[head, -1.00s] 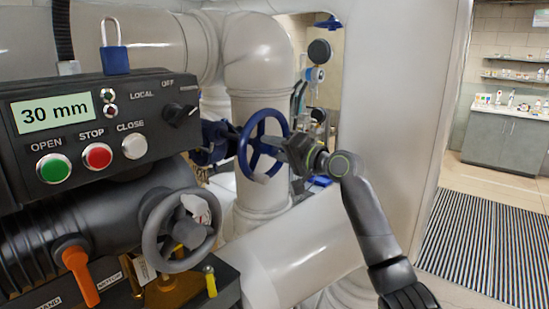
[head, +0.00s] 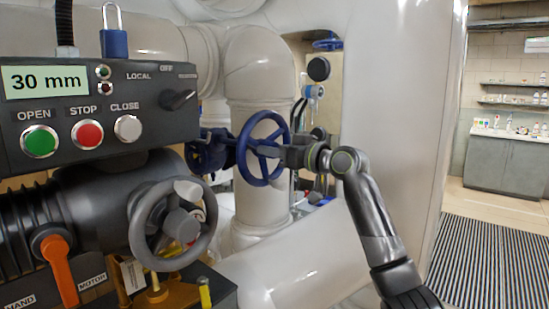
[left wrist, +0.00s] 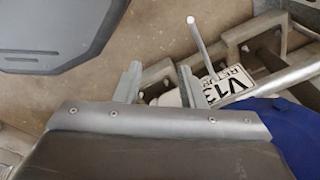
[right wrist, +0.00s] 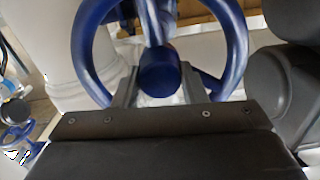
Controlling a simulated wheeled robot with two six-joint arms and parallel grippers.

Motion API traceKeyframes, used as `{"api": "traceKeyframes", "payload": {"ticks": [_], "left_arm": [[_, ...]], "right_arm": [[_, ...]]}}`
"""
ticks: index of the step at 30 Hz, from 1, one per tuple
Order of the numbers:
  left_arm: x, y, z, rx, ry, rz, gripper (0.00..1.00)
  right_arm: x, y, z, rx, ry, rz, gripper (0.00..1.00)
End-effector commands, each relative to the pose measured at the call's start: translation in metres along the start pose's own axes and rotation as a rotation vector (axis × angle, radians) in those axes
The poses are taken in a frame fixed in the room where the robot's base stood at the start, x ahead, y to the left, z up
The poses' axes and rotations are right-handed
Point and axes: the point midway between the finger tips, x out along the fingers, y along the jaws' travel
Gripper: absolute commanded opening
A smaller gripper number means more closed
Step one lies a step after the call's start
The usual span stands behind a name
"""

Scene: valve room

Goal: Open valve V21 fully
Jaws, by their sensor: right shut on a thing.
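A blue handwheel (head: 243,160) stands upright in the middle of the head view, on a blue valve body (head: 208,152) beside a pale pipe. No V21 label is readable on it. My right gripper (head: 285,155) reaches it from the right. In the right wrist view, the wheel's round hub (right wrist: 160,72) sits between the two fingers of my right gripper (right wrist: 157,85), with the rim around them. The gripper is shut on the handwheel at its hub. My left gripper (left wrist: 158,82) shows only in the left wrist view, open, with its fingers apart over pipework.
A dark actuator control box (head: 100,105) at left reads 30 mm and carries a padlock (head: 114,42). A grey handwheel (head: 140,235) and orange lever (head: 60,270) sit below. A V13 return tag (left wrist: 238,88) lies near my left gripper. Open floor is at right.

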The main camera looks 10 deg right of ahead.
Motion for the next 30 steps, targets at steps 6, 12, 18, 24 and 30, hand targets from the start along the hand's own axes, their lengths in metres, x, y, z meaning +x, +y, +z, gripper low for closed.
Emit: {"api": "traceKeyframes", "payload": {"ticks": [6, 12, 18, 24, 30], "left_arm": [[0.017, 0.002, 0.002, 0.000, 0.000, 0.000, 0.36], [0.021, 0.002, 0.002, 0.000, 0.000, 0.000, 0.36], [0.026, 0.002, 0.003, 0.000, 0.000, 0.000, 0.36], [0.035, 0.003, 0.004, 0.000, 0.000, 0.000, 0.36], [0.041, 0.004, 0.004, 0.000, 0.000, 0.000, 0.36]], "right_arm": [[0.001, -0.001, -0.003, -0.265, 0.013, 0.003, 0.13], [0.001, -0.001, -0.005, -0.424, 0.012, 0.004, 0.13], [0.001, -0.001, -0.004, -0.524, 0.011, 0.005, 0.13], [0.001, -0.001, -0.003, -0.758, 0.010, 0.007, 0.13], [0.001, 0.000, -0.004, -0.991, 0.009, 0.009, 0.13]]}}
